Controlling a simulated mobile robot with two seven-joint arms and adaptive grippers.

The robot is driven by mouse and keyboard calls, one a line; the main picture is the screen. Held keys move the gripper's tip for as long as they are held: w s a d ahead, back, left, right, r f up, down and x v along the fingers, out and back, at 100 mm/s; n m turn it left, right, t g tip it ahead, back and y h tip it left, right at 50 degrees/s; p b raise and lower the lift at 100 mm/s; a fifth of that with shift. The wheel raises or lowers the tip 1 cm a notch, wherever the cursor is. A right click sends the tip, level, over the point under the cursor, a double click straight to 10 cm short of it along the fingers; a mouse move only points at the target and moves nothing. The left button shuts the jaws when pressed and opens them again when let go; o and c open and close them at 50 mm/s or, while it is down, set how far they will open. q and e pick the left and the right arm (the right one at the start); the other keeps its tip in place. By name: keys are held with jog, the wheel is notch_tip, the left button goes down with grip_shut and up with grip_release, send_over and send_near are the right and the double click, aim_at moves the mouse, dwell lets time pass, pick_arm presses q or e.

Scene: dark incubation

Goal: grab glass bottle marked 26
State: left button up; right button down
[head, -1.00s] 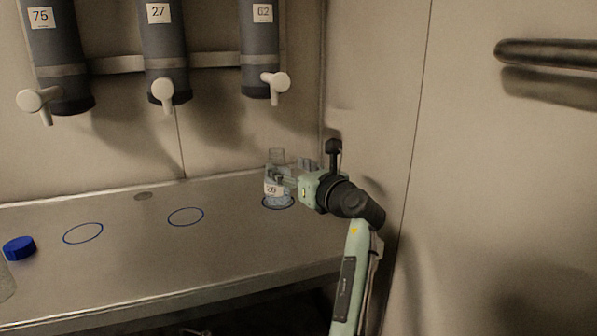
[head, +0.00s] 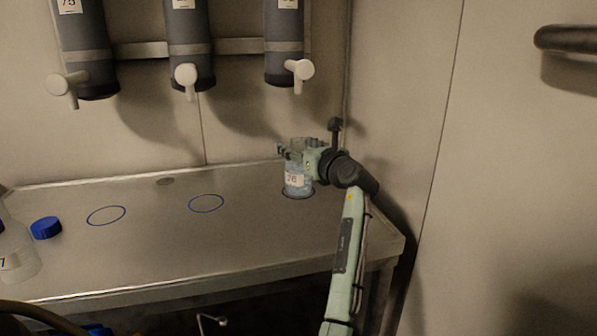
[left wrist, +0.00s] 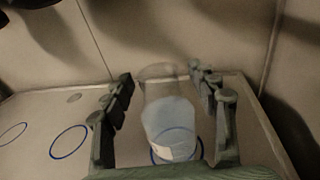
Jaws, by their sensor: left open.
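A clear glass bottle (head: 297,181) stands upright at the right end of the steel bench, on a marked ring. Its white label appears to read 26, though it is small. My left gripper (head: 292,152) is at the bottle's neck height, and its hand hides part of the bottle's upper right. In the left wrist view the bottle (left wrist: 168,120) stands between the two open fingers of the gripper (left wrist: 165,95), with a visible gap on each side. My right gripper is not in view.
The steel bench (head: 150,245) has two empty blue rings (head: 206,203). A blue cap (head: 46,227) and another labelled bottle (head: 18,255) are at the left. Dark cylinders with white taps (head: 186,76) hang above. A wall stands close on the right.

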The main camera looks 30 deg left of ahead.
pick_arm(q)
grip_shut()
jog(key=shift+r, duration=0.2)
dwell(0.4)
